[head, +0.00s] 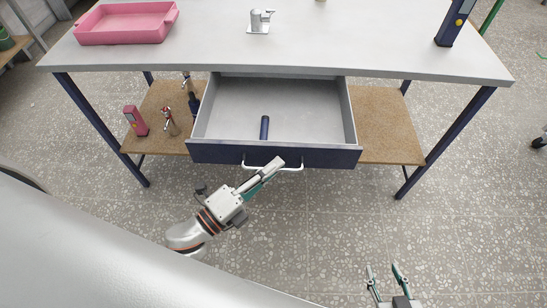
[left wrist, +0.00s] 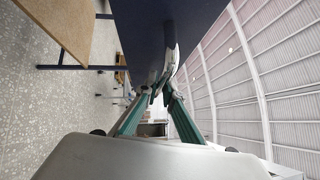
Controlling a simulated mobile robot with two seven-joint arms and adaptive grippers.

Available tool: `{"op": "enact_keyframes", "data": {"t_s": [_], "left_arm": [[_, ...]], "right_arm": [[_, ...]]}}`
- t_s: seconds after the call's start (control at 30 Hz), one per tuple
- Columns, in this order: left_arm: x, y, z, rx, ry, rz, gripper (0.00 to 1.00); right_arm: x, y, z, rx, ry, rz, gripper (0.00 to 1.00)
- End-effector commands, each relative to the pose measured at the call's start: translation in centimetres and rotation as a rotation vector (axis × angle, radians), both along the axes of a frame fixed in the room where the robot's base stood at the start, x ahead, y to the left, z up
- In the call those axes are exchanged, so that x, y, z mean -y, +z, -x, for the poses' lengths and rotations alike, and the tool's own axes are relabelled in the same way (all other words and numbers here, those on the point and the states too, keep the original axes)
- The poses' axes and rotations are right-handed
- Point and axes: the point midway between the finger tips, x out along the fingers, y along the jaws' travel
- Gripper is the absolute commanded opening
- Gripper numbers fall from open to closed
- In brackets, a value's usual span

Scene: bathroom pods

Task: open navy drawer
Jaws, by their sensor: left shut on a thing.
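The navy drawer (head: 320,158) hangs under the grey worktop and is pulled far out in the head view. Its grey inside shows, with one dark blue cylindrical object (head: 264,127) lying in it. A white bar handle (head: 291,168) is on the drawer front. My left gripper (head: 276,165) is shut on the handle near its middle. In the left wrist view the fingers (left wrist: 157,92) close around the handle, beside the navy front (left wrist: 165,25). My right gripper (head: 386,274) is at the bottom right, away from the drawer, with its fingers apart and empty.
A pink tray (head: 125,23), a grey metal fixture (head: 260,21) and a navy device (head: 454,22) stand on the worktop (head: 350,40). The speckled floor in front is clear.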

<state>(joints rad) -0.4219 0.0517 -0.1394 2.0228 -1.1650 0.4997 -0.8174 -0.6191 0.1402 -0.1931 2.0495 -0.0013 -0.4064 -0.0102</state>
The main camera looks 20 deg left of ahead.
Motion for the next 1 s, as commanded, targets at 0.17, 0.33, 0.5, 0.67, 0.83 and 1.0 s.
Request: {"op": "enact_keyframes", "data": {"t_s": [0.17,0.33,0.5,0.67,0.83,1.0], "left_arm": [[0.0,0.0,0.2,0.0,0.001,-0.001,0.0],[0.0,0.0,0.2,0.0,0.0,-0.001,0.0],[0.0,0.0,0.1,0.0,0.0,-0.001,0.25],[0.0,0.0,0.1,0.0,0.0,-0.001,0.25],[-0.1,-0.1,0.3,-0.001,0.0,0.0,0.25],[-1.0,-0.4,1.9,-0.004,0.0,0.0,0.25]], "right_arm": [[0.0,0.1,-0.1,0.004,-0.001,0.001,0.4],[0.1,0.2,-0.1,0.005,0.0,0.001,0.4],[0.1,0.2,-0.2,0.005,-0.002,0.0,0.4],[0.1,0.2,-0.2,0.005,-0.002,0.0,0.4],[0.1,0.0,-0.1,0.002,0.002,0.002,0.4],[0.1,0.0,-0.1,0.003,0.001,0.001,0.4]]}}
